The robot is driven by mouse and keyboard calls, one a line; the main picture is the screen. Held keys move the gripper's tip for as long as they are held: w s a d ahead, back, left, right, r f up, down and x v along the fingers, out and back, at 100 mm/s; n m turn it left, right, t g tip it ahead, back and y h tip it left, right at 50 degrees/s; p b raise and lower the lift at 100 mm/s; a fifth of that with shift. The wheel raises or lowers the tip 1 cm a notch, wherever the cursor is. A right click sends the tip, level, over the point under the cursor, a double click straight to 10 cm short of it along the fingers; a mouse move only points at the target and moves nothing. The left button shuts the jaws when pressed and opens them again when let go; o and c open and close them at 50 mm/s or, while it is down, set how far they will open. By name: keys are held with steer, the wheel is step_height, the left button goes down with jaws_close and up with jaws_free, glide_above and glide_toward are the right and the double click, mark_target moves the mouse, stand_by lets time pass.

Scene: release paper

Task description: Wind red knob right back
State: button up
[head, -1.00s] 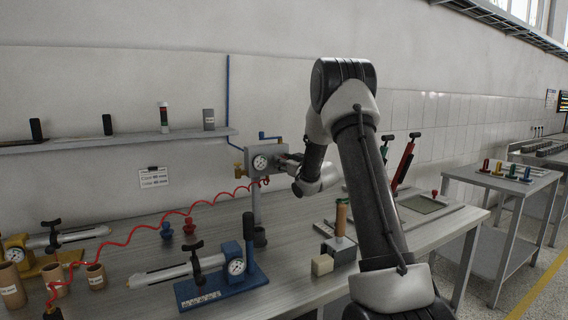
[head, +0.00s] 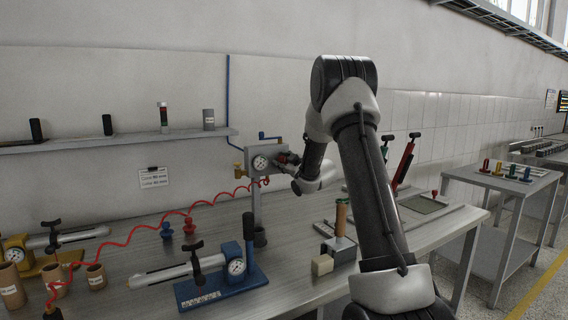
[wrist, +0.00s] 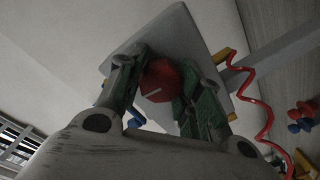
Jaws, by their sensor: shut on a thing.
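The red knob (wrist: 161,80) shows in the wrist view between the two fingers of my gripper (wrist: 158,85), with a pale line on its face. My gripper is shut on it, one finger at each side. The knob sits on the front of a grey panel box (wrist: 182,35). In the head view the grey box (head: 278,150) stands on a post, with a round gauge (head: 260,163) on its face. My gripper (head: 288,161) is at the right of that gauge, and the knob is mostly hidden there.
A red coiled hose (head: 130,240) runs from the box down across the bench (head: 290,240). Blue (head: 166,230) and red (head: 189,226) small knobbed parts stand left of the post. A blue-based pump (head: 222,285) lies in front. A wooden-handled tool (head: 341,218) stands near my arm.

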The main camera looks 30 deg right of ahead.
stand_by(0.4)
steer(key=o, duration=1.1)
steer(key=shift+c, duration=0.2)
steer(key=s, duration=1.2)
steer(key=shift+d+r, duration=0.15)
steer(key=shift+d, duration=0.3)
steer(key=shift+r, duration=0.1)
